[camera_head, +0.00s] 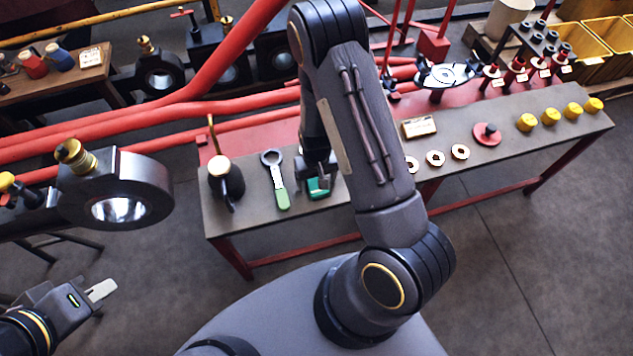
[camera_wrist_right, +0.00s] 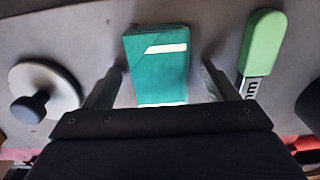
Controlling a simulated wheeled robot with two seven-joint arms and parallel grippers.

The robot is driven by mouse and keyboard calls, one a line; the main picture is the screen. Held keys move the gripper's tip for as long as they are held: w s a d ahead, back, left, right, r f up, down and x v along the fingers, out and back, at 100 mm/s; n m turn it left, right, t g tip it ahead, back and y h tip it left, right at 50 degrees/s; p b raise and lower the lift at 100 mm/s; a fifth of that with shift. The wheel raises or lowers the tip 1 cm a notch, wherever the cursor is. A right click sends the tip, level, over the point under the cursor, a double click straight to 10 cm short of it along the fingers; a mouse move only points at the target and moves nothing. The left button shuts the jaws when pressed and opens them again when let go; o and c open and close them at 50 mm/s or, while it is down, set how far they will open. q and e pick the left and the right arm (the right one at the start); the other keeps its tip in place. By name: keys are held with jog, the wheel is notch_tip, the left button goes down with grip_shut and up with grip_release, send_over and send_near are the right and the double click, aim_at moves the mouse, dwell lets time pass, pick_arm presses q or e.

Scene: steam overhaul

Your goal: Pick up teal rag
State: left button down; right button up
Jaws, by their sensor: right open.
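The teal rag (camera_head: 317,189) lies on the workbench, folded into a flat rectangle with a pale stripe. In the right wrist view the rag (camera_wrist_right: 156,60) lies between the two spread fingers of my right gripper (camera_wrist_right: 162,82), with a visible gap on each side. In the head view my right gripper (camera_head: 320,178) is over the rag and hides part of it. My left gripper (camera_head: 92,296) is at the lower left, away from the bench, with one pale fingertip showing; its opening is unclear.
A green-handled wrench (camera_head: 281,190) and a black oil can (camera_head: 226,180) are left of the rag. A pale disc with a dark knob (camera_wrist_right: 38,105) shows in the right wrist view. Several rings and yellow caps (camera_head: 550,116) stand farther right on the workbench (camera_head: 490,165).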

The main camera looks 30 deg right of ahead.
jog(key=c, duration=1.1)
jog(key=shift+r, duration=0.6)
jog(key=s+a+r, duration=0.2)
jog(key=a+r, duration=0.2)
jog(key=s+a+r+p, duration=0.1)
jog(key=s+a+r, duration=0.1)
jog(key=a+r, duration=0.2)
jog(key=s+a+r+p, duration=0.1)
jog(key=s+a+r, duration=0.1)
jog(key=a+r, duration=0.1)
jog(key=shift+a+r, duration=0.4)
jog(key=shift+a, duration=0.45)
